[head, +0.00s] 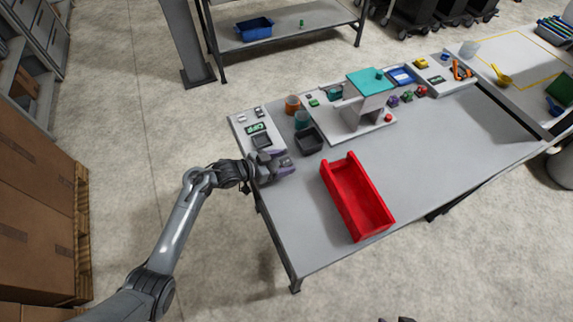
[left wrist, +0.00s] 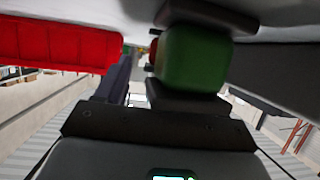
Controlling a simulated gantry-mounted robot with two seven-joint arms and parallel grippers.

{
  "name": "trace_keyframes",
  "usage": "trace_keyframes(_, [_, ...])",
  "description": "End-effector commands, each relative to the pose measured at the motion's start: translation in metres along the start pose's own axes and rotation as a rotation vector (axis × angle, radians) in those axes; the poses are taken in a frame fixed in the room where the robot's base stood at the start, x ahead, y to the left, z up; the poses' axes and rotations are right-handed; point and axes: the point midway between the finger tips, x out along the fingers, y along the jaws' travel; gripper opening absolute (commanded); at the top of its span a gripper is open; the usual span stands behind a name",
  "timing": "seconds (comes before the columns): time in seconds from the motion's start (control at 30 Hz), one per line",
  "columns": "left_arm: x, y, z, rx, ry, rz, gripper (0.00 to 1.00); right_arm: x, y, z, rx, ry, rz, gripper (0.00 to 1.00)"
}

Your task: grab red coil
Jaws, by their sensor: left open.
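A small red piece that looks like the red coil (head: 421,91) sits at the right end of a short row behind the grey table's middle, beside a green piece (head: 407,97) and a purple piece (head: 393,101). It is too small to make out its shape. My left gripper (head: 283,165) is open over the table's left end, well to the left of that row. In the left wrist view a green block (left wrist: 195,60) fills the space close to the jaws; I cannot tell if it touches them. Dark tips at the head view's bottom edge (head: 398,319) may be my right gripper.
A red open tray (head: 352,215) lies right of my left gripper; it also shows in the left wrist view (left wrist: 60,45). A black bin (head: 308,140), cups (head: 292,104) and a teal-topped dispenser (head: 370,82) stand behind. The table's right front is clear.

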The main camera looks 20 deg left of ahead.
Motion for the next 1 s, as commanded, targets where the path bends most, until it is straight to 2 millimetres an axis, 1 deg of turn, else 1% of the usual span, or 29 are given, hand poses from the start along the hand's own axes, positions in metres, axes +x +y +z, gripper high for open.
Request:
trace_keyframes(0.07, [0.0028, -0.0002, -0.0003, 0.001, 0.000, 0.000, 0.68, 0.0006, 0.0000, 0.0002, 0.000, 0.000, 0.000, 0.43])
trace_keyframes(0.27, [0.0029, 0.0000, -0.0001, 0.001, -0.001, 0.000, 0.68, 0.0005, -0.0001, 0.0001, 0.000, 0.000, 0.000, 0.43])
trace_keyframes(0.37, [0.0028, 0.0000, 0.0000, 0.001, -0.001, 0.000, 0.54, 0.0005, -0.0001, 0.0001, 0.000, 0.000, 0.000, 0.43])
trace_keyframes(0.6, [0.0027, 0.0000, 0.0001, 0.001, -0.001, 0.000, 0.18, 0.0006, -0.0003, 0.0001, 0.001, 0.000, -0.001, 0.43])
trace_keyframes(0.63, [0.0027, 0.0000, 0.0001, 0.001, -0.001, 0.000, 0.13, 0.0006, -0.0003, 0.0001, 0.001, 0.000, -0.001, 0.43])
trace_keyframes(0.67, [0.0026, -0.0001, -0.0002, 0.001, 0.000, 0.000, 0.10, 0.0005, -0.0004, 0.0000, 0.001, 0.000, -0.001, 0.43])
trace_keyframes(1.0, [0.0014, -0.0002, -0.0032, 0.002, 0.000, 0.000, 0.10, -0.0001, -0.0007, -0.0003, 0.003, 0.000, -0.002, 0.43])
